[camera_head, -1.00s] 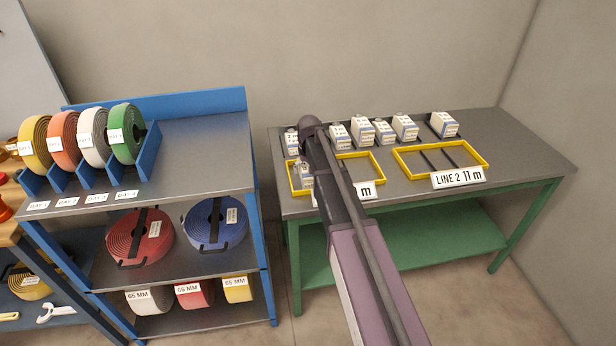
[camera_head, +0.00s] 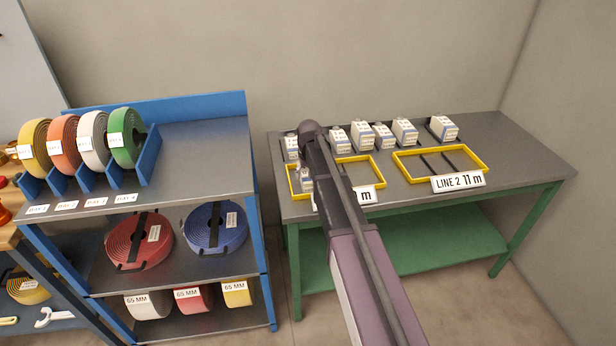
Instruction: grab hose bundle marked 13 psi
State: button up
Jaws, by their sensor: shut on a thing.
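Several small white-and-grey blocks with printed labels stand along the back of the grey-topped table (camera_head: 520,160); one is at the right end (camera_head: 443,128) and one at the left (camera_head: 291,147). Their print is too small for me to read a 13 psi mark. Another such block (camera_head: 306,180) shows beside my arm, at the left yellow frame (camera_head: 367,159); I cannot tell whether it is held or standing. My arm reaches over this frame and hides part of it. My gripper is hidden behind the arm.
The right yellow frame (camera_head: 484,163), labelled LINE 2 11 m, holds dark bars and no block. A blue shelf unit (camera_head: 200,150) on the left carries coiled hoses, including a red coil (camera_head: 122,243) and a blue coil (camera_head: 198,231). Bare tabletop lies at the right.

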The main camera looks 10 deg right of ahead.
jog(key=shift+r, duration=0.15)
notch_tip(320, 180, up, 10)
jog(key=p, duration=1)
jog(key=shift+f, duration=0.2)
